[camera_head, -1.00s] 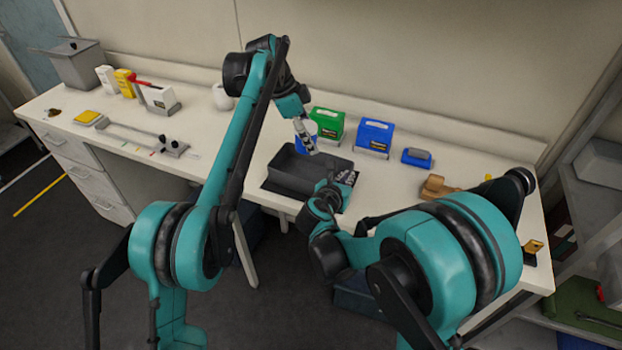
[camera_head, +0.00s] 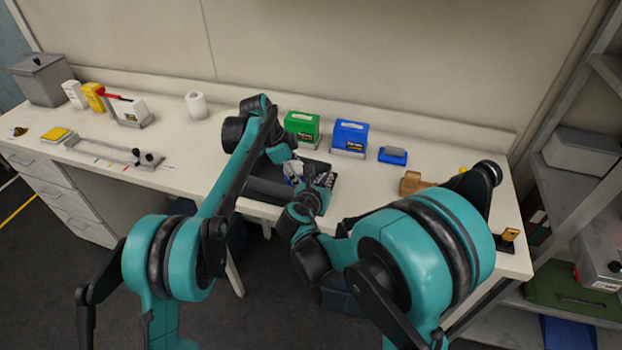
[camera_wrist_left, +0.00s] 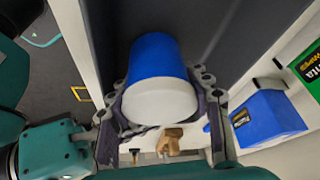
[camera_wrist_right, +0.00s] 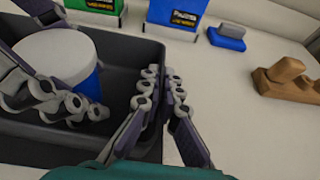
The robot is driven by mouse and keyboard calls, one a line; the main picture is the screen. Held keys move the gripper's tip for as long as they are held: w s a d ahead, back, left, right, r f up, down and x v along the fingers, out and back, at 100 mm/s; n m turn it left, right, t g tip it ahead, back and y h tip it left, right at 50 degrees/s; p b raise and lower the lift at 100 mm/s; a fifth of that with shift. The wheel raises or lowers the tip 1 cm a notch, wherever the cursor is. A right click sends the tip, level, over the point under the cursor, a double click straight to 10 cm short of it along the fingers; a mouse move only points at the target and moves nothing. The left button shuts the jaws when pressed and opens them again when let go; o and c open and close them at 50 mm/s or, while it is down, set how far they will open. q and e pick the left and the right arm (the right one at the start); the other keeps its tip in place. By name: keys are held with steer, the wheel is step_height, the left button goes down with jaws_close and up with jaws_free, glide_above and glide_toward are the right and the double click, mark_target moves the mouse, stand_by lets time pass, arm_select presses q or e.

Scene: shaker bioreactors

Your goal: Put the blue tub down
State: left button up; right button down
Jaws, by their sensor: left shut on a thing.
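The blue tub (camera_wrist_left: 155,55) with a white lid is between the fingers of my left gripper (camera_wrist_left: 162,108), which is shut on it. In the right wrist view the tub (camera_wrist_right: 88,85) is low inside the dark tray (camera_wrist_right: 125,60), lid up. I cannot tell whether its base touches the tray floor. In the head view the left arm mostly hides it. My right gripper (camera_wrist_right: 162,90) is at the tray's right wall, fingertips close together with a narrow gap. I cannot tell whether it grips the wall.
A green box (camera_head: 302,125), a blue box (camera_head: 350,136) and a small blue block (camera_head: 393,155) stand behind the tray. A brown wooden piece (camera_head: 411,182) lies to the right. A white roll (camera_head: 196,106) stands at back left. Bench between tray and wooden piece is clear.

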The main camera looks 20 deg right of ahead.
mark_target(295, 167)
arm_select(q)
steer(key=d, duration=0.2)
steer(key=s+d, duration=0.1)
steer(key=shift+d+f, duration=0.2)
steer(key=shift+f, duration=0.35)
steer(key=shift+f, duration=0.1)
steer(key=o, duration=0.9)
steer(key=shift+o, duration=0.2)
steer(key=v, duration=1.2)
